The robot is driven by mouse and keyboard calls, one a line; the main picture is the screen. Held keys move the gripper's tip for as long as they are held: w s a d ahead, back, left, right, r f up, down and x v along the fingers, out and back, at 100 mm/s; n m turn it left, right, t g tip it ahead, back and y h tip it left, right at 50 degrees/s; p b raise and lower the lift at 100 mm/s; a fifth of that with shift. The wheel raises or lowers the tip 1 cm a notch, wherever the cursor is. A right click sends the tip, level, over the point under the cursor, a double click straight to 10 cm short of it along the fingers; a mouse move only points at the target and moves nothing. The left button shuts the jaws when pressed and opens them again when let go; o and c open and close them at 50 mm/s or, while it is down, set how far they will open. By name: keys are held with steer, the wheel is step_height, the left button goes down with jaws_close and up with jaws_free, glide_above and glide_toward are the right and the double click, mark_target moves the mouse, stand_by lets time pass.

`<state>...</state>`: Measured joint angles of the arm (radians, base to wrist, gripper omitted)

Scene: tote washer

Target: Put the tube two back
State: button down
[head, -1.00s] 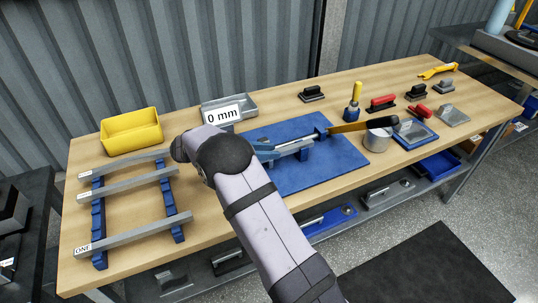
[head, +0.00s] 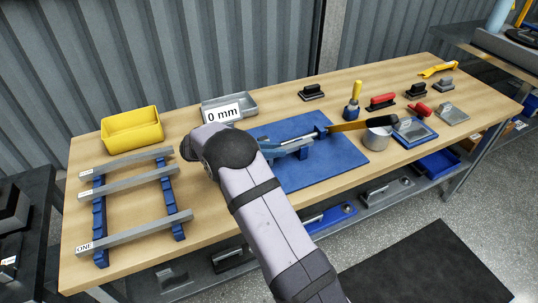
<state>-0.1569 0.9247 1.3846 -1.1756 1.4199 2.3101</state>
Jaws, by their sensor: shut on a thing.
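A blue rack (head: 98,219) on the bench's left holds three grey square tubes. The front tube (head: 135,232) is labelled ONE. The middle tube (head: 135,182) and the back tube (head: 125,163) lie farther back, close together; their labels are too small to read, so I cannot tell which is tube two. A wider gap lies between the front and middle tubes. My gripper is hidden behind my own arm, as is anything it holds.
A yellow bin (head: 131,131) stands behind the rack. A grey tray (head: 240,104) marked 0 mm is behind my arm.

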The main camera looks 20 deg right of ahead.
steer(key=shift+r, duration=0.2)
stand_by(0.3)
steer(key=shift+r+p, duration=0.45)
steer(key=shift+r, duration=2.9)
steer(key=shift+a, duration=0.1)
steer(key=shift+w+a, duration=0.15)
steer(key=shift+a, duration=0.2)
steer(key=a+r+n+t+y+b, duration=0.1)
steer(key=a+r+n+t, duration=0.2)
steer(key=a, duration=0.6)
steer(key=a+r+n+t+y, duration=0.1)
steer(key=a+r+n+t, duration=0.2)
steer(key=a, duration=0.7)
steer(key=a+r+n+t+y+b, duration=0.1)
steer(key=a+r+n+t+y, duration=0.15)
steer(key=a, duration=0.65)
steer(key=a+f+n+t+y, duration=0.2)
steer(key=a+f+n+y, duration=0.1)
steer(key=a, duration=0.4)
steer(key=a+f+n+t+y, duration=0.3)
steer(key=a+n+y, duration=0.3)
steer(key=a, duration=0.1)
steer(key=shift+a, duration=0.2)
